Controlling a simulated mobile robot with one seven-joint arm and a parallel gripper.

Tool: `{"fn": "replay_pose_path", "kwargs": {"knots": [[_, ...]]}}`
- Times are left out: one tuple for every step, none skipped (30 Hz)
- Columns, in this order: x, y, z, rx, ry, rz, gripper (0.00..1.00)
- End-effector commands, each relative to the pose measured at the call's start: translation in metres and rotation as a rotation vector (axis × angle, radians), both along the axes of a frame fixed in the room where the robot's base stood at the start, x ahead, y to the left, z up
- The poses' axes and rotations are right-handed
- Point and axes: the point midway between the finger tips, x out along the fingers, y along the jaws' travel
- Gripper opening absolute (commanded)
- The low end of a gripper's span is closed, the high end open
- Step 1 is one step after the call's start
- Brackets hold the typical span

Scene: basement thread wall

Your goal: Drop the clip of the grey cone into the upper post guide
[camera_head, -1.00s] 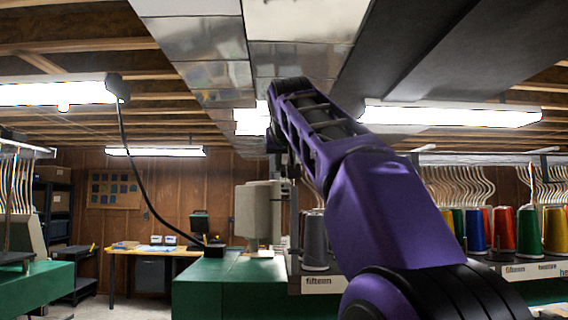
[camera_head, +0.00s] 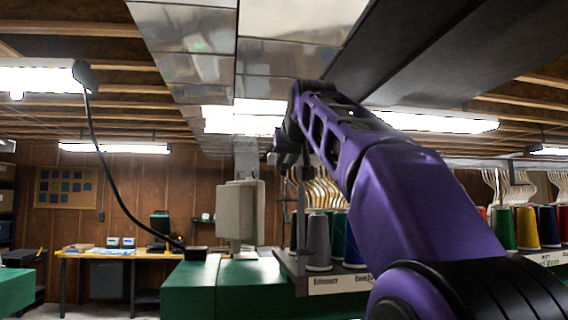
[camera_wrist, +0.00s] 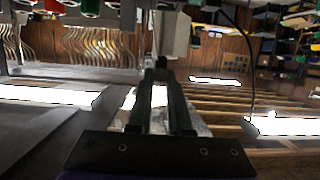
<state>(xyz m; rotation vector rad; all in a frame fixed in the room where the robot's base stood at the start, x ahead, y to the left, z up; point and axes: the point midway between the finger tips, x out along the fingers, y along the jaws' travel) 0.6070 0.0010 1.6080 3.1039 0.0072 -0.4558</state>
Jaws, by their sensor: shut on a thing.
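The grey cone (camera_head: 318,243) stands upright at the left end of the shelf in the head view. A thin dark post (camera_head: 300,215) rises just left of it; its guides are too small to make out. My gripper (camera_head: 279,158) is up near the post's top, partly hidden by my wrist. In the wrist view my gripper (camera_wrist: 161,66) shows two dark fingers close together at the tips. The clip they hold is too small to see clearly. A dark upright post (camera_wrist: 146,35) shows just beyond the tips, slightly left; contact cannot be told.
Coloured cones, among them a yellow cone (camera_head: 526,228), line the shelf to the right. A beige machine (camera_head: 240,213) stands on the green table (camera_head: 190,288) to the left. A grey duct (camera_head: 440,50) runs overhead.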

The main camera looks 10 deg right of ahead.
Motion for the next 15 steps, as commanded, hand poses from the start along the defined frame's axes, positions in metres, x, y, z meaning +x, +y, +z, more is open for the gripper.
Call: {"fn": "replay_pose_path", "kwargs": {"knots": [[0.000,-0.001,0.000,0.001,-0.002,0.002,0.00],[0.000,-0.001,0.000,0.000,-0.003,0.003,0.00],[-0.001,-0.001,0.001,0.001,-0.004,0.005,0.00],[-0.001,0.000,0.001,0.001,-0.004,0.007,0.00],[-0.001,0.000,0.000,0.001,-0.004,0.007,0.00],[-0.001,0.000,0.000,0.000,-0.005,0.008,0.00],[-0.001,0.000,-0.001,0.000,-0.004,0.008,0.00],[-0.001,0.000,-0.002,0.001,-0.004,0.009,0.00],[-0.001,0.000,-0.003,0.001,-0.004,0.009,0.00],[-0.001,0.000,-0.005,0.001,-0.003,0.009,0.00],[-0.001,0.000,-0.007,0.001,-0.003,0.009,0.00],[-0.001,0.000,-0.010,0.000,-0.003,0.008,0.00],[-0.001,-0.001,-0.013,0.000,-0.002,0.008,0.00],[-0.001,-0.001,-0.016,0.000,-0.003,0.008,0.00],[-0.001,-0.001,-0.020,0.000,-0.002,0.007,0.00]]}}
